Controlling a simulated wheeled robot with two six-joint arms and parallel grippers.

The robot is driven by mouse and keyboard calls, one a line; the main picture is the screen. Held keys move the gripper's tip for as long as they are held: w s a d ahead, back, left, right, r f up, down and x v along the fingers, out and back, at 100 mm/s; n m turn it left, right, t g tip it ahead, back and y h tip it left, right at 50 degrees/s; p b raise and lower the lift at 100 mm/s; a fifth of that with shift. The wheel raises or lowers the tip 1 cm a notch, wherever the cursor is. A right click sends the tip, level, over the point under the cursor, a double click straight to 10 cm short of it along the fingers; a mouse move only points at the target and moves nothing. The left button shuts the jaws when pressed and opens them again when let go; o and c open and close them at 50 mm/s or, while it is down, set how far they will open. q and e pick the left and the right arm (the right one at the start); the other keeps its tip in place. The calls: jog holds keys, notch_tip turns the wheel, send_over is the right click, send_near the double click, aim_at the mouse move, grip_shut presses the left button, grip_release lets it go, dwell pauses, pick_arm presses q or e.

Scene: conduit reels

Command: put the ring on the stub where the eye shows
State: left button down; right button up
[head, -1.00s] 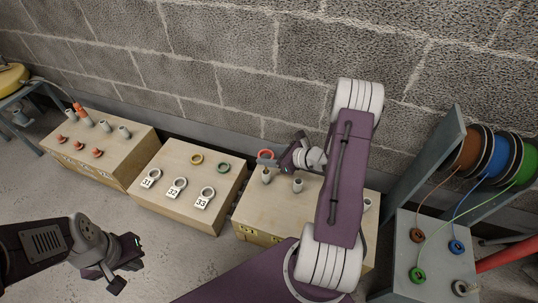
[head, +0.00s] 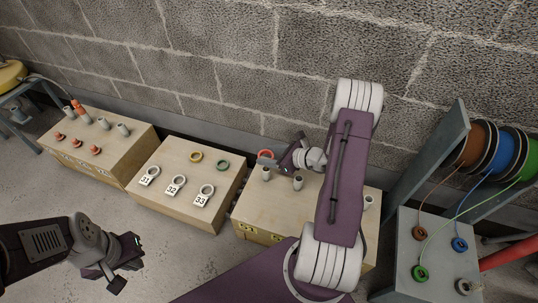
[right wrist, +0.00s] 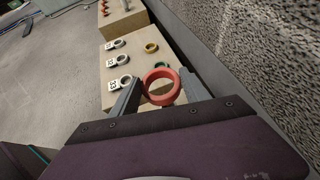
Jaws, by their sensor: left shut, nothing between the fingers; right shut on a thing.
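A red ring (head: 265,154) is held by my right gripper (head: 271,160), above the far left part of the right wooden box (head: 262,209). In the right wrist view the red ring (right wrist: 147,84) sits between the two fingers of my right gripper (right wrist: 161,90). On that box stand grey stubs: one just below the ring in the picture (head: 266,174), one to its right (head: 298,184) and one at the right end (head: 368,202). My right arm hides part of the box top. My left gripper (head: 115,284) is shut and empty over the floor. I cannot make out an eye mark.
The middle box (head: 155,198) carries yellow (head: 195,156) and green (head: 222,165) rings and white rings tagged 31, 32 and 33. The left box (head: 100,160) has orange and grey stubs. At right, cable reels (head: 508,150) stand behind a grey table (head: 405,262). A block wall runs behind.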

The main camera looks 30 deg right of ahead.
aim_at(269, 172)
jog(key=shift+f+b, duration=4.1)
jog(key=shift+f, duration=0.95)
jog(key=shift+s, duration=0.1)
jog(key=o, duration=1.8)
jog(key=shift+o, duration=0.2)
notch_tip(269, 172, up, 10)
jog(key=p, duration=0.9)
jog(key=shift+r, duration=0.15)
